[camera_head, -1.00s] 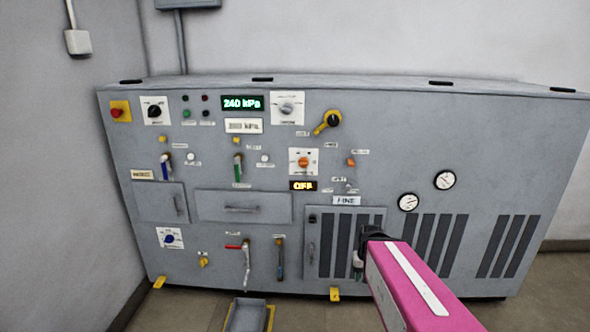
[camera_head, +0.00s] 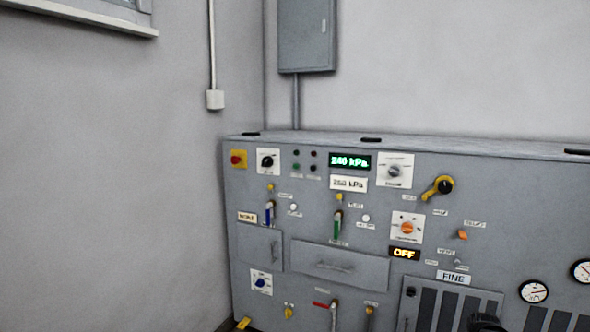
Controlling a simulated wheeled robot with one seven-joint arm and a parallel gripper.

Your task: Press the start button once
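The grey machine panel (camera_head: 330,225) fills the lower right of the head view. A small green round button (camera_head: 296,167) sits at its upper left, with a small dark red one (camera_head: 314,168) just right of it. Their labels are too small to read, so I cannot confirm which is the start button. Two small dark round lamps or buttons are above them. A display reading OFF (camera_head: 404,254) is lit amber. Only a dark piece of my gripper (camera_head: 487,323) shows at the bottom edge, far below and right of the buttons. Its fingers are not clearly visible.
A red button on a yellow plate (camera_head: 238,159) is at the panel's left corner. The display (camera_head: 350,162) reads 240 kPa. A yellow-handled knob (camera_head: 439,188) and an orange knob (camera_head: 407,228) stand out on the right. A grey wall box (camera_head: 306,35) hangs above.

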